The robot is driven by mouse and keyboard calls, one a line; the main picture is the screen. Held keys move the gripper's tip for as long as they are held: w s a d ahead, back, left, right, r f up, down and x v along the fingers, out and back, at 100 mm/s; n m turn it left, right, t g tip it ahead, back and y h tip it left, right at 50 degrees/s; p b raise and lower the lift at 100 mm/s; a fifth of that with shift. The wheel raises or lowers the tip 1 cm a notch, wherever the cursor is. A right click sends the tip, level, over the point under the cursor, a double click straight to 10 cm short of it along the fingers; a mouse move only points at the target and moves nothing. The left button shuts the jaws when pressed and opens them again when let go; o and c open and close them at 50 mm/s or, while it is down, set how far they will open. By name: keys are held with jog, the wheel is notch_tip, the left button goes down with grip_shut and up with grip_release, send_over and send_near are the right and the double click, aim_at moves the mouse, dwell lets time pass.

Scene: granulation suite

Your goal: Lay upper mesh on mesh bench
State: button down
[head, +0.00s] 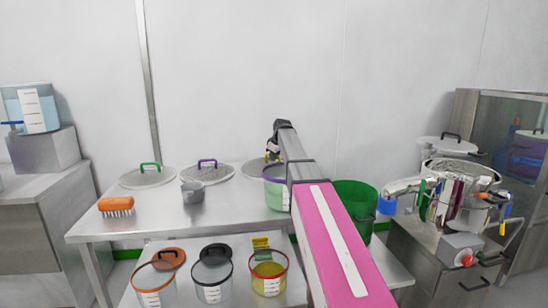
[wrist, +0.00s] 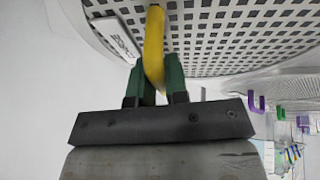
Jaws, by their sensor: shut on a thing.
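My gripper (wrist: 155,85) is shut on the yellow handle (wrist: 153,50) of a round perforated mesh (wrist: 225,40). A white label (wrist: 115,38) is on the mesh beside the handle. In the head view my arm hides most of the gripper. A grey disc edge (head: 252,168) shows beside it, above the steel bench (head: 150,218); I cannot tell whether that disc touches the bench. Two other round meshes lie on the bench's back part, one with a green handle (head: 149,166) and one with a purple handle (head: 207,163).
An orange brush (head: 116,206), a grey cup (head: 193,193) and a clear tub (head: 276,187) stand on the bench. Several tubs, including an orange-rimmed one (head: 155,285), are on the lower shelf. A green bin (head: 354,203) and a steel machine (head: 455,190) stand at right.

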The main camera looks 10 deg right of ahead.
jog(key=shift+f, duration=0.4)
jog(key=c, duration=1.1)
grip_release()
jog(key=shift+o, duration=0.2)
jog(key=shift+r, duration=0.1)
jog(key=v, duration=1)
jog(key=shift+s+r, duration=0.2)
jog(key=shift+r, duration=0.05)
